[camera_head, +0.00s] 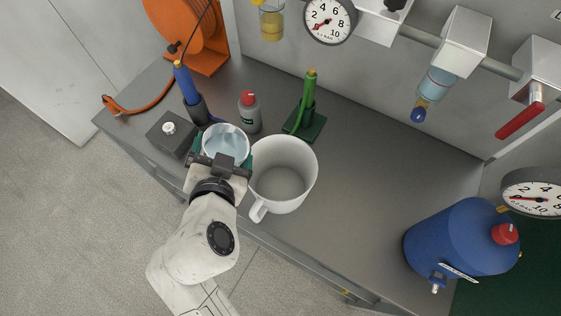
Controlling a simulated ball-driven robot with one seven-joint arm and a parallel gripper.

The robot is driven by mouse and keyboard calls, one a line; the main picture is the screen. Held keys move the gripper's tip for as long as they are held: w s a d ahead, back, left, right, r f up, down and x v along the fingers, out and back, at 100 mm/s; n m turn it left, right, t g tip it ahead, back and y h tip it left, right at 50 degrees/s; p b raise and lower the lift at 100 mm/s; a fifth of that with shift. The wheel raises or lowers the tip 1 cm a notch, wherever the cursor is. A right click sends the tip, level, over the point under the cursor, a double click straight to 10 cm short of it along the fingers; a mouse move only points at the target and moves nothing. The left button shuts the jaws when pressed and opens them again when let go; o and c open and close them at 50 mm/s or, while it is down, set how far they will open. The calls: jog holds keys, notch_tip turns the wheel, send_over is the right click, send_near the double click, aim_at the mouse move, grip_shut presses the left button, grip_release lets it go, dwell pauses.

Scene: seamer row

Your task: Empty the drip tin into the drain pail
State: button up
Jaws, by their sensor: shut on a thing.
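The drip tin (226,144) is a small round open cup with a pale bluish inside, which may be liquid. My gripper (215,163) is shut on its near side and holds it above the front part of the bench, looking roughly upright. The drain pail (296,160) is a larger white open vessel with a handle at its lower left. It stands on the bench just right of the tin and looks empty inside. The tin's lower part is hidden by my gripper.
Behind the tin stand a blue-handled tool (186,84), a grey bottle with a red cap (249,113) and a green tool in a holder (306,108). A dark box (170,134) is at left. A blue tank (458,240) stands right. Bench (375,170) right of the pail is clear.

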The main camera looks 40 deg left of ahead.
aim_at(238, 136)
jog(key=shift+w+d+r+m+g+y+p, duration=0.4)
jog(key=shift+w+d+r+m+y+p, duration=0.1)
jog(key=shift+w+d+r+m, duration=0.25)
dwell(1.0)
jog(key=shift+w+d+f+m+y+b, duration=0.2)
jog(key=shift+d+f+m+y+b, duration=0.1)
jog(key=shift+f+m+b, duration=0.3)
dwell(1.1)
jog(key=shift+w+d+r+m+g+y+b, duration=0.1)
jog(key=shift+r+m+g+y+b, duration=0.2)
jog(key=shift+r+m+g+y, duration=0.7)
dwell(1.9)
jog(key=shift+w+d+f+m+t+b, duration=0.15)
jog(key=shift+f+m+t+b, duration=0.3)
jog(key=shift+m+b, duration=0.6)
dwell(0.4)
jog(key=shift+w+d, duration=0.15)
